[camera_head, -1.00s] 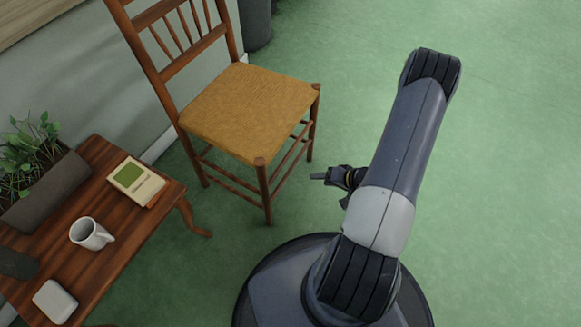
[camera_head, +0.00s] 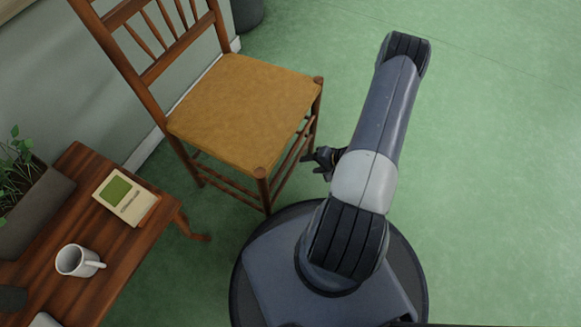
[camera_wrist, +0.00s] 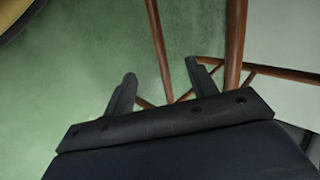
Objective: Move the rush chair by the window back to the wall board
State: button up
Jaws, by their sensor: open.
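The rush chair (camera_head: 245,110) has a brown wooden frame and a tan woven seat. It stands upright on the green floor beside the wall, its back's top cut off by the frame. My gripper (camera_head: 318,161) is low beside the chair's near right side, close to the legs and rungs. In the wrist view my gripper (camera_wrist: 160,82) has its two dark fingers apart, with a thin chair leg (camera_wrist: 158,45) showing between them and a thicker leg (camera_wrist: 235,45) right of them. I cannot tell whether they touch. The pale wall board (camera_head: 145,150) runs along the wall's foot behind the chair.
A wooden side table (camera_head: 125,255) stands at left, close to the chair. It holds a planter (camera_head: 35,215), a white mug (camera_head: 78,261) and a cream boxy item (camera_head: 127,196). A dark pot (camera_head: 247,12) stands beyond the chair. Open floor (camera_head: 490,170) lies right.

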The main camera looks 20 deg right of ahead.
aim_at(293, 168)
jog(key=b+x, duration=0.6)
jog(key=x, duration=0.5)
jog(key=shift+f, duration=0.1)
jog(key=shift+c, duration=0.5)
grip_shut()
dwell(0.5)
jog(key=w+a, duration=0.6)
jog(key=shift+w+a+b, duration=0.25)
jog(key=shift+a+b, duration=0.05)
jog(key=shift+b, duration=0.05)
dwell(0.8)
